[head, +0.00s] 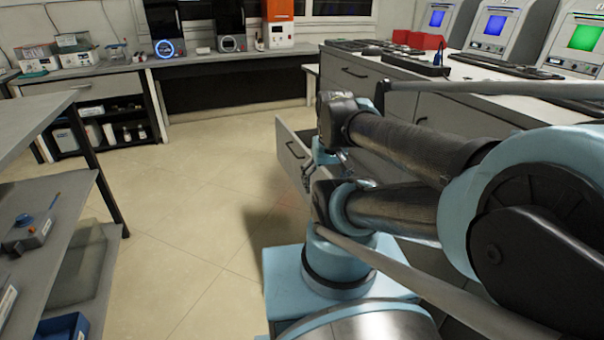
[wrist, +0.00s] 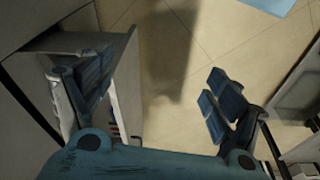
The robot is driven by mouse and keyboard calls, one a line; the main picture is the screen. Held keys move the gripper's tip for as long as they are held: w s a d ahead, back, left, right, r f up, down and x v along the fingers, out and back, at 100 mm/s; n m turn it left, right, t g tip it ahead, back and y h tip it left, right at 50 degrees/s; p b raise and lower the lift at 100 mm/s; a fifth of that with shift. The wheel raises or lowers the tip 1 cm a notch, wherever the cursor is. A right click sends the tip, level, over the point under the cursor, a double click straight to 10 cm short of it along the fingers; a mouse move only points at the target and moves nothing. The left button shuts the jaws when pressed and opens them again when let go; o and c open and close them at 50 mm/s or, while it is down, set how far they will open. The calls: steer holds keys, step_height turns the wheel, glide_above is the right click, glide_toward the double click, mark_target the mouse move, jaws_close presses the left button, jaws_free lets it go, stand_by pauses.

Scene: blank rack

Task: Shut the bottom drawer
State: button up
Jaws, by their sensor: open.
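The bottom drawer (head: 291,158) stands pulled out of the grey cabinet in the head view, its pale front and dark handle facing the aisle. My arm hides much of its body. In the wrist view the drawer front (wrist: 130,88) is a pale upright panel at left, with a few small coloured items behind it. My gripper (wrist: 158,95) is open and empty. Its left finger overlaps the drawer's inside in the picture, and its right finger is over bare floor. I cannot tell whether it touches the drawer. In the head view my gripper (head: 326,172) is partly hidden by my arm.
The cabinet's upper drawer (head: 355,80) is shut, below a counter (head: 460,75) with several machines. A shelved bench (head: 60,195) stands at left. The tiled floor (head: 185,200) between is clear. A back bench (head: 225,58) closes the aisle's far end.

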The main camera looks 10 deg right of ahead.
steer(key=shift+w+r, duration=0.1)
steer(key=shift+r, duration=0.15)
steer(key=c, duration=0.4)
steer(key=w+r+n, duration=0.2)
steer(key=w+n, duration=0.1)
steer(key=shift+w+d+h, duration=0.15)
steer(key=shift+w+h, duration=0.15)
jaws_close()
steer(key=w+a+f+n+g+h, duration=0.15)
steer(key=w+a+n, duration=0.25)
steer(key=w+n, duration=0.7)
steer(key=w+a+f+n+h, duration=0.15)
steer(key=w+a+n, duration=0.4)
steer(key=w, duration=0.95)
steer(key=w+d+f, duration=0.1)
steer(key=d+f, duration=0.7)
steer(key=shift+w+f+h, duration=0.15)
steer(key=shift+f+h, duration=0.15)
steer(key=shift+h, duration=0.1)
